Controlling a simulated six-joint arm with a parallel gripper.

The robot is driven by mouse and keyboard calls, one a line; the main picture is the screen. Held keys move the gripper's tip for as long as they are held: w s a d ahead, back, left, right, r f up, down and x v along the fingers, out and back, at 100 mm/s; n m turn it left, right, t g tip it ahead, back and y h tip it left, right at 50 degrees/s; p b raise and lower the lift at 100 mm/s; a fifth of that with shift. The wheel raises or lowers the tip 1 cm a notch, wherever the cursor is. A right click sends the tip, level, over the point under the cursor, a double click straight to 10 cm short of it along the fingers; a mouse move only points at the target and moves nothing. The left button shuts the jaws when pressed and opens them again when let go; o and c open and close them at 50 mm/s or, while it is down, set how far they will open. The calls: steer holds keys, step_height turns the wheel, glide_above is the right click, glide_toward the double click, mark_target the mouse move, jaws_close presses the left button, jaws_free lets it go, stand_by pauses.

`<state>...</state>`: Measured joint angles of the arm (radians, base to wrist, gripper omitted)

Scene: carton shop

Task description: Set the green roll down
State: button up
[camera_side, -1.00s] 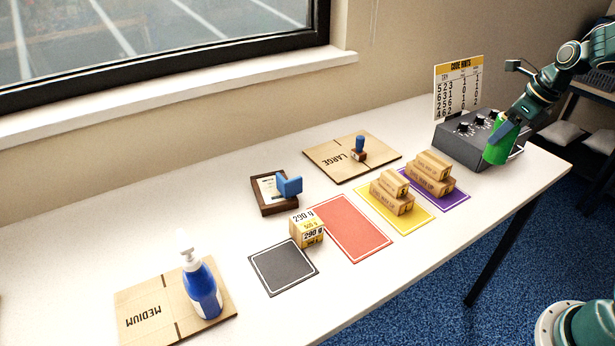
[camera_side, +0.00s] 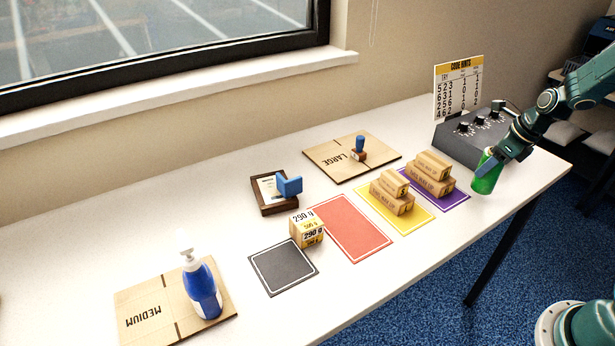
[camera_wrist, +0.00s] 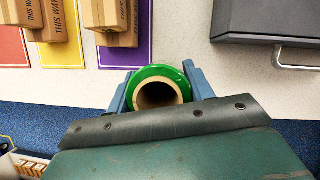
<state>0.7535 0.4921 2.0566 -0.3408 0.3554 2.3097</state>
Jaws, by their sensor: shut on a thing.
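The green roll (camera_side: 486,178) is at the right end of the white table, to the right of the purple mat (camera_side: 449,201). My gripper (camera_side: 491,160) is shut on it from above. The roll is close to upright, with its lower end at or just above the table top; I cannot tell whether it touches. In the wrist view the green roll (camera_wrist: 158,86) shows its open brown core end-on, between the two blue-grey fingers of my gripper (camera_wrist: 160,88).
A dark box with knobs (camera_side: 466,140) stands just behind the roll. Stacked cartons (camera_side: 430,174) sit on the purple mat to the left, and more cartons (camera_side: 391,193) on the yellow mat (camera_side: 410,226). The table's front edge is near. Bare table lies around the roll.

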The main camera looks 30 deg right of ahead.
steer(key=shift+f, duration=0.5)
steer(key=shift+f, duration=0.45)
steer(key=o, duration=1.1)
steer(key=shift+o, duration=0.2)
steer(key=shift+r, duration=0.5)
steer(key=v, duration=1.2)
